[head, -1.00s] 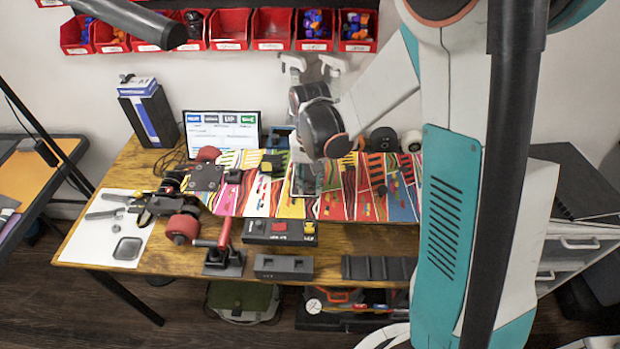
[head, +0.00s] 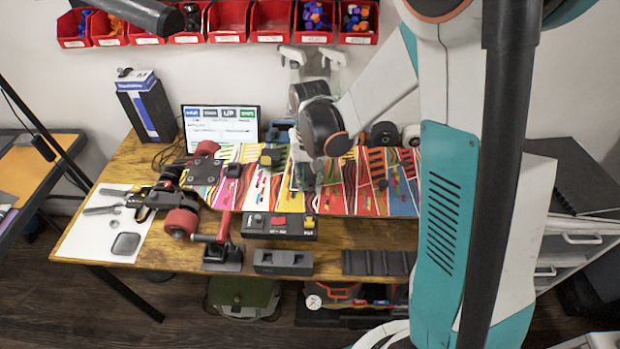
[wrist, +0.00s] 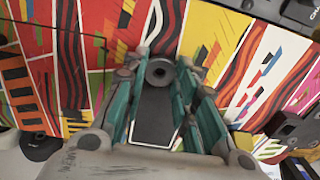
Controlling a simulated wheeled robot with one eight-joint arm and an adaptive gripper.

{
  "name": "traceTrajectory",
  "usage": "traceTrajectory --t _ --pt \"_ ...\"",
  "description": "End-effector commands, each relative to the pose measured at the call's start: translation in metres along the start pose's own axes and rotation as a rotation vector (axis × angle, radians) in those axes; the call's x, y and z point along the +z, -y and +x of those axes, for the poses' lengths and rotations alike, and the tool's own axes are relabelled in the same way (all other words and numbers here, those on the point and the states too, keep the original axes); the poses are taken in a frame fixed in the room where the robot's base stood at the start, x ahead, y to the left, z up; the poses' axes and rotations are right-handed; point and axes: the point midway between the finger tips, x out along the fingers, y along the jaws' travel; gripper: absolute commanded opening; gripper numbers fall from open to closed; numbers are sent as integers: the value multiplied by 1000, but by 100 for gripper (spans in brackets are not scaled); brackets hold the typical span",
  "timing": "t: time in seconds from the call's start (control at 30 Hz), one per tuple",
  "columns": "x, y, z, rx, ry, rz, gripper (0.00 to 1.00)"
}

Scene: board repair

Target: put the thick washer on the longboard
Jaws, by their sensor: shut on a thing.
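The longboard (head: 340,203) lies across the workbench with its bright patterned face up; its deck also fills the back of the wrist view (wrist: 110,20). My gripper (head: 306,184) is over the middle of the deck, pointing down. In the wrist view my gripper (wrist: 161,68) is shut on the thick washer (wrist: 160,72), a dark grey ring with a hole, held between the fingertips. Whether the washer touches the deck, I cannot tell. In the head view the washer is too small and hidden to make out.
A truck with red wheels (head: 181,222) is at the board's left end. A black switch box (head: 280,226), a grey two-slot block (head: 283,262) and a red-handled tool (head: 223,240) stand in front. Red bins (head: 228,22) hang behind. A screen (head: 221,125) stands at the back.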

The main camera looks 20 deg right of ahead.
Motion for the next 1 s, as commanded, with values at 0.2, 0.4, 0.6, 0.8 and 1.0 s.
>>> traceTrajectory --t 0.2,0.4,0.6,0.8,1.0 --pt "0 0 0 0 0 0 10" --pt "0 0 0 0 0 0 10" --pt "0 0 4 0 0 0 10" --pt "0 0 8 0 0 0 10" --pt "0 0 7 0 0 0 10"
